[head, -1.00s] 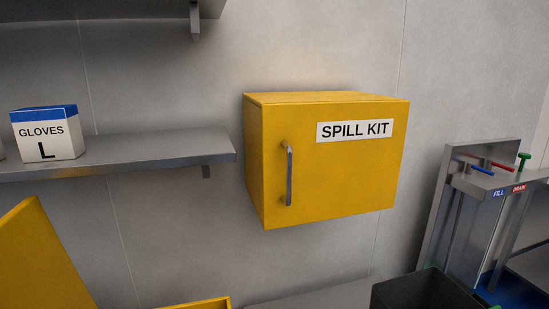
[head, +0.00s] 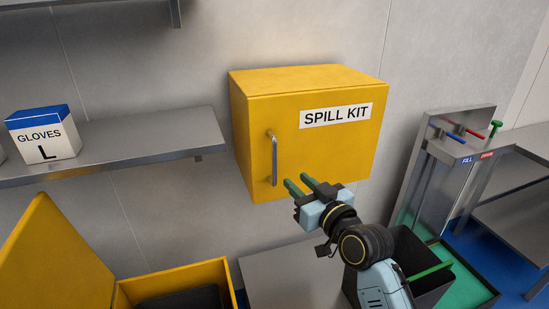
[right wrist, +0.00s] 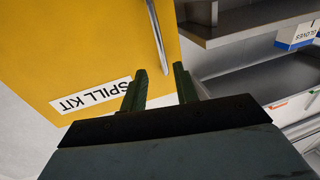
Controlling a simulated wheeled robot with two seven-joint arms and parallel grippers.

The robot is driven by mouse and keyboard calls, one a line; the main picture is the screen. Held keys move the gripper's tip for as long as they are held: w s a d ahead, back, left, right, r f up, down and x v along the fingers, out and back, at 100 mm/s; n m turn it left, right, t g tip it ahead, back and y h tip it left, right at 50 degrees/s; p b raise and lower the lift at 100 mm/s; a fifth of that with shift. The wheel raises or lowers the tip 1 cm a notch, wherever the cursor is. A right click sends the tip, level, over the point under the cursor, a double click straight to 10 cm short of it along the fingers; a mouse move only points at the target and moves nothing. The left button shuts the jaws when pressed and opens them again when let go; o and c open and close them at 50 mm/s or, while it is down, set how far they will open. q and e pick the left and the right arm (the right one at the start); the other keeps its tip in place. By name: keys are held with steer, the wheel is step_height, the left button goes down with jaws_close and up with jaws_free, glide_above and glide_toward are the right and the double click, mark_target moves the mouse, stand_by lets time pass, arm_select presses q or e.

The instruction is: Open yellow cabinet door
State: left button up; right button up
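The yellow cabinet (head: 320,150) hangs on the wall with its door shut and a SPILL KIT label. Its vertical metal handle (head: 273,160) is on the left side of the door. My right gripper (head: 297,184) is open and empty, in front of the door's lower part, to the right of the handle's lower end. In the right wrist view the green fingers (right wrist: 160,85) stand apart, with the handle (right wrist: 157,37) beyond them and nothing between them. My left gripper is not in view.
A grey shelf (head: 130,140) with a gloves box (head: 42,135) is left of the cabinet. An open yellow bin (head: 125,290) is at lower left. A dark tub (head: 425,262) stands below right, near a metal stand with coloured valves (head: 465,133).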

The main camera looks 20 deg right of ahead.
mark_target(276, 162)
steer(key=x, duration=1.1)
steer(key=shift+w+a, duration=0.15)
steer(key=shift+w, duration=0.1)
jaws_close()
